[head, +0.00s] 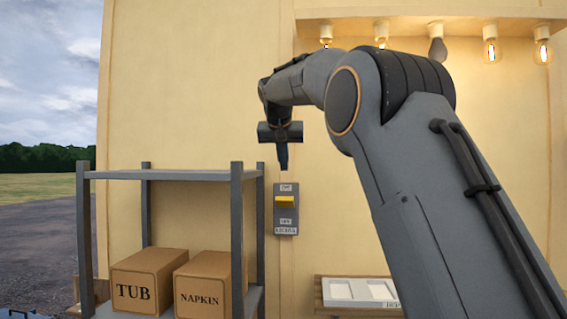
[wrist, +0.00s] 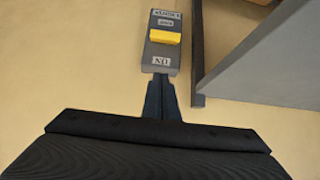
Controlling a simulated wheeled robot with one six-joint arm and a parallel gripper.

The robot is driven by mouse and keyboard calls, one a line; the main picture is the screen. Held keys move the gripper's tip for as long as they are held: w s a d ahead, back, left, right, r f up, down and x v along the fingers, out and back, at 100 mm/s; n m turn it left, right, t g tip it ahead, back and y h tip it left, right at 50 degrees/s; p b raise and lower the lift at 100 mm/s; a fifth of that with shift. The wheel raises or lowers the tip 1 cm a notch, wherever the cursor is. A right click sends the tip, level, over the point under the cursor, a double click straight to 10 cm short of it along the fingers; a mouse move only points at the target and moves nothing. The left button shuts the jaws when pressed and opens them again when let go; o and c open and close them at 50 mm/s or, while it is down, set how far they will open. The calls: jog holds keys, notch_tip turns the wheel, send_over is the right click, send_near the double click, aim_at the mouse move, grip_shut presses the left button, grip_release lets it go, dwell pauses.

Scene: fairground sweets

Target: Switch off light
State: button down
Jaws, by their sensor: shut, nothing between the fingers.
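A grey switch box (head: 277,213) with a yellow lever (head: 285,199) is fixed to the cream wall. It has a small label above the lever and more below; the lettering is too small to read surely. The box (wrist: 150,52) and its yellow lever (wrist: 164,37) also show upside down in the wrist view, where the label nearest my fingers seems to read ON. My gripper (head: 283,168) is shut and empty, fingers pointing down just above the box. In the wrist view the fingertips (wrist: 160,80) appear close to the box's upper end; contact cannot be told.
A grey metal shelf (head: 190,175) stands left of the switch, with a TUB box (head: 132,292) and a NAPKIN box (head: 200,299). A white tray (head: 340,289) is at lower right. Bulbs hang above; several glow (head: 490,50), one is grey (head: 437,49).

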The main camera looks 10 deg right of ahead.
jog(key=p, duration=0.2)
send_over(285, 200)
jog(key=w, duration=0.2)
jog(key=f, duration=0.5)
jog(key=shift+d, duration=0.35)
jog(key=shift+s+a+f, duration=0.2)
jog(key=shift+s+f, duration=0.35)
jog(key=shift+f, duration=0.2)
jog(key=shift+s+a+f+p, duration=0.15)
jog(key=shift+s+f, duration=0.1)
jog(key=shift+f, duration=0.25)
jog(key=shift+s+f+p, duration=0.15)
jog(key=shift+s+f, duration=0.05)
jog(key=shift+f, duration=0.25)
